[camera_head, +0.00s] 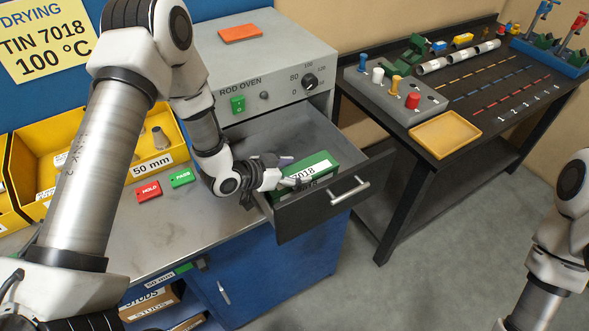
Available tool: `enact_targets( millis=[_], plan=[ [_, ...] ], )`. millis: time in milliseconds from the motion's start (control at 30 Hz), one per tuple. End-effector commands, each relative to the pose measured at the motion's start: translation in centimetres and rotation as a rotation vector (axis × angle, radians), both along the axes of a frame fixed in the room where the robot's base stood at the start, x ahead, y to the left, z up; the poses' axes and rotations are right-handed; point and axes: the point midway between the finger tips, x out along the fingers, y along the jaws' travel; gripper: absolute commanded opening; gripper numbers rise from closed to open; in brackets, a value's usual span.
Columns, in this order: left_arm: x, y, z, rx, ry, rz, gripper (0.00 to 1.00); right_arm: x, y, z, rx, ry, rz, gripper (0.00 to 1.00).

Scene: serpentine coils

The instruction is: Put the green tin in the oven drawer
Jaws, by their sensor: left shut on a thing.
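The green tin (322,172), with a white label reading 7018, is at the front of the open oven drawer (290,220), just behind the drawer's dark front panel, and looks tilted. My left gripper (285,172) reaches over the drawer from the left and is shut on the green tin at its left end. The fingers hide part of the tin, and I cannot tell whether it touches the drawer floor. The rod oven (262,60) stands behind with its drawer pulled out. My right arm shows at the right edge, but its gripper is out of view.
A red HOLD block (149,191) and a green PASS block (182,178) lie on the bench left of the drawer. Yellow bins (150,150) stand farther left. A dark table (420,150) with a grey peg block (392,92) and yellow tray (446,134) is at right.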

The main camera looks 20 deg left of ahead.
Motion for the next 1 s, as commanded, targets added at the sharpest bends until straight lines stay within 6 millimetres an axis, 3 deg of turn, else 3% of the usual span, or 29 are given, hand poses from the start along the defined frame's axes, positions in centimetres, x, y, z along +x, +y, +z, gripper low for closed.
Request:
enact_targets(
  millis=[367, 400, 467, 867, 1000],
  plan=[
    [0.1, 0.0, -0.9, -0.001, -0.005, -0.001, 0.01, 0.0, 0.0, 0.0, 0.000, 0.000, 0.000, 0.40],
    [0.0, 0.0, -1.1, 0.000, -0.002, 0.000, 0.74, 0.0, 0.0, 0.0, 0.000, 0.000, 0.000, 0.40],
    [0.0, 0.0, -1.0, 0.000, -0.002, 0.000, 0.95, 0.0, 0.0, 0.1, 0.000, 0.000, 0.000, 0.40],
    [-0.1, 0.1, -0.7, -0.001, -0.002, 0.000, 0.96, 0.0, 0.0, 0.3, 0.000, 0.000, 0.000, 0.40],
    [-1.5, 1.1, 0.0, -0.003, -0.002, 0.003, 0.96, 0.0, 0.0, -0.7, 0.000, 0.000, 0.000, 0.40]
  ],
)
